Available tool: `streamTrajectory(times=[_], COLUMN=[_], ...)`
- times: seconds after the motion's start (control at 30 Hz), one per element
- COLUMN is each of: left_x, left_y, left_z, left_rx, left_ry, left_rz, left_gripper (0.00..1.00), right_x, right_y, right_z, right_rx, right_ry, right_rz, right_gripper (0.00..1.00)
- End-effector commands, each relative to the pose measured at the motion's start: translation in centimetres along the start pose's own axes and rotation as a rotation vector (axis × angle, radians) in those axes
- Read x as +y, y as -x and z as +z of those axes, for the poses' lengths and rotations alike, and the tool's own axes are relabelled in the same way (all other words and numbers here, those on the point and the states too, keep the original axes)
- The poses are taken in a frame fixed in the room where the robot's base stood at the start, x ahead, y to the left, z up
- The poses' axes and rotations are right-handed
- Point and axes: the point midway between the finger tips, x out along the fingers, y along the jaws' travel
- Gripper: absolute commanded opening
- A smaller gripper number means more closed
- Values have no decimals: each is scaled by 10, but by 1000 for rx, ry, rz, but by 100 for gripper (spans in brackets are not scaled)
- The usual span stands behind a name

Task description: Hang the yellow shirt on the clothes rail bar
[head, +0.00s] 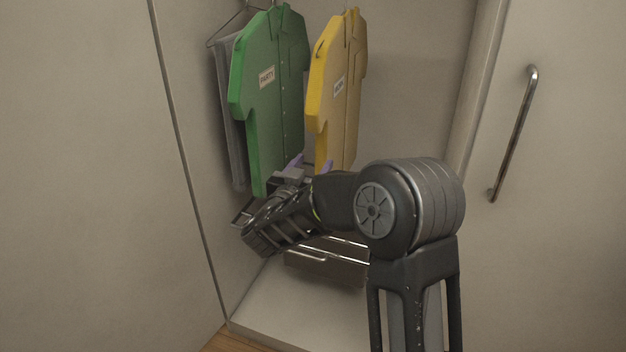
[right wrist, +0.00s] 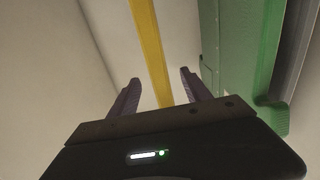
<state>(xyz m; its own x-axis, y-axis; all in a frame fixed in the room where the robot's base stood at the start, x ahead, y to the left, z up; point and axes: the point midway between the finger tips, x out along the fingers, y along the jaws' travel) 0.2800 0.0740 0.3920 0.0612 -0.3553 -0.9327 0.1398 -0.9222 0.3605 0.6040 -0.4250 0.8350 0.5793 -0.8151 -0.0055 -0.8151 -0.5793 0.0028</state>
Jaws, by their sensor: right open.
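The yellow shirt (head: 338,95) hangs in the wardrobe at the top of the head view, with a small white label on it. It also shows edge-on as a narrow yellow strip (right wrist: 150,50) in the right wrist view. My right gripper (head: 305,166) is just below and in front of the shirts in the head view. In the right wrist view its open purple fingers (right wrist: 157,82) stand on either side of the yellow strip's lower end. I cannot tell whether they touch it. The bar itself is above the picture. My left gripper is not in view.
A green shirt (head: 270,90) labelled PARTY hangs left of the yellow one, with a grey garment (head: 229,115) behind it. The green shirt is close on the right in the wrist view (right wrist: 235,55). A door with a metal handle (head: 515,130) is at right. A low rack (head: 325,262) stands below.

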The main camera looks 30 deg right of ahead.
Motion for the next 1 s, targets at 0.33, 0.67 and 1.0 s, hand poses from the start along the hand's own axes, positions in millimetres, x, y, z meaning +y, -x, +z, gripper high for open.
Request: streamTrajectory(times=[0.33,0.67,1.0], left_x=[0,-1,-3], left_y=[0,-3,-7], left_z=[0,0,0], left_rx=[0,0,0], left_ry=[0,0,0], left_rz=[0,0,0], left_gripper=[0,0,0], right_x=[3,4,4], right_y=[-1,-25,-72], right_z=[-4,-3,-3], right_rx=[7,6,5], right_ry=[-3,-4,-3], right_rz=[14,14,14], right_gripper=[56,56,56])
